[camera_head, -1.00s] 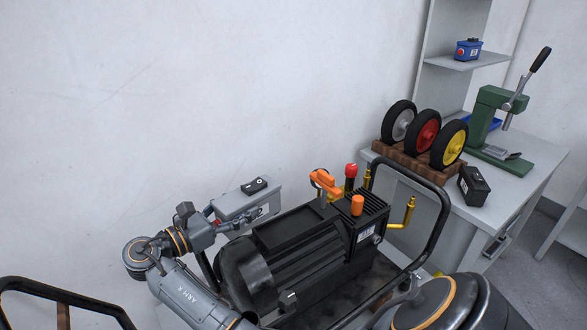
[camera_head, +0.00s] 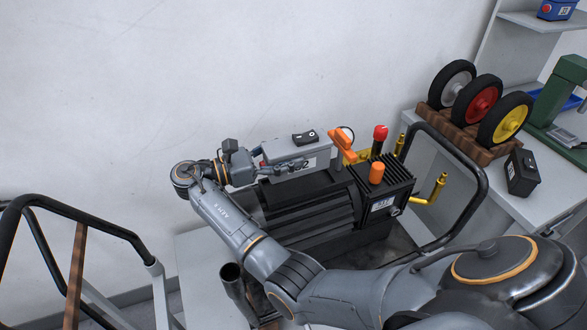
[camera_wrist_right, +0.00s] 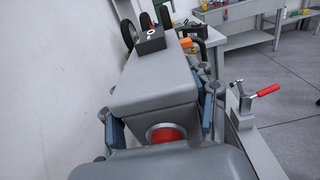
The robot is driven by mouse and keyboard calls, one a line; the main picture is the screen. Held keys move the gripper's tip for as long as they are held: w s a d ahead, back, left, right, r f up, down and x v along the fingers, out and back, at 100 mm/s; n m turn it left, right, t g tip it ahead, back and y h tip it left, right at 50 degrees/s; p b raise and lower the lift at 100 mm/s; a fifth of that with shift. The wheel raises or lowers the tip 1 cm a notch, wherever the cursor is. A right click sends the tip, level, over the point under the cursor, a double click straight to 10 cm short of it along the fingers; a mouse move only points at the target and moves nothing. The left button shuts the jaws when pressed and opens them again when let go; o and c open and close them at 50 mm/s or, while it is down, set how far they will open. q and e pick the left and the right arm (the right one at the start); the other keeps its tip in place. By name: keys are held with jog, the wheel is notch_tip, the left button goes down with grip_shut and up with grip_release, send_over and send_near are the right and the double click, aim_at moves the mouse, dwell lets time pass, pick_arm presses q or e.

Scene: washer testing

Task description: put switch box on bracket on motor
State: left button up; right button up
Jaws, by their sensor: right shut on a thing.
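The switch box (camera_head: 292,154) is light grey with a black rocker switch on top. My right gripper (camera_head: 285,168) is shut on it, with the arm reaching in from the left side of the motor. In the right wrist view the box (camera_wrist_right: 158,82) sits between two blue-grey finger pads, with a red round part near the palm. The black finned motor (camera_head: 310,208) lies below and in front of the box. The box appears behind the motor's upper edge; I cannot tell whether it touches. The bracket is not clearly visible. My left gripper is not in view.
An orange lever (camera_head: 342,146), a red knob (camera_head: 380,132) and brass fittings stand right of the box. A black tubular handle (camera_head: 470,190) rises beyond the motor. Three wheels (camera_head: 480,102) and a black box (camera_head: 522,173) are on the bench. The wall is close behind.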

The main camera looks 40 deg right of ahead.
jog(key=shift+w+a+f, duration=0.1)
jog(key=shift+a+f, duration=0.05)
jog(key=shift+f, duration=0.75)
jog(key=shift+d+f, duration=0.25)
jog(key=shift+f, duration=1.4)
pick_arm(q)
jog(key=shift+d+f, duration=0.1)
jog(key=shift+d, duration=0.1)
pick_arm(e)
jog(key=shift+f, duration=0.15)
jog(key=o, duration=1.6)
jog(key=shift+f, duration=0.1)
jog(key=shift+c, duration=0.2)
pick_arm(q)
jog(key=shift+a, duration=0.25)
pick_arm(e)
jog(key=shift+a, duration=0.1)
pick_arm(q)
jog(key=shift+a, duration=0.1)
pick_arm(e)
jog(key=shift+r, duration=0.2)
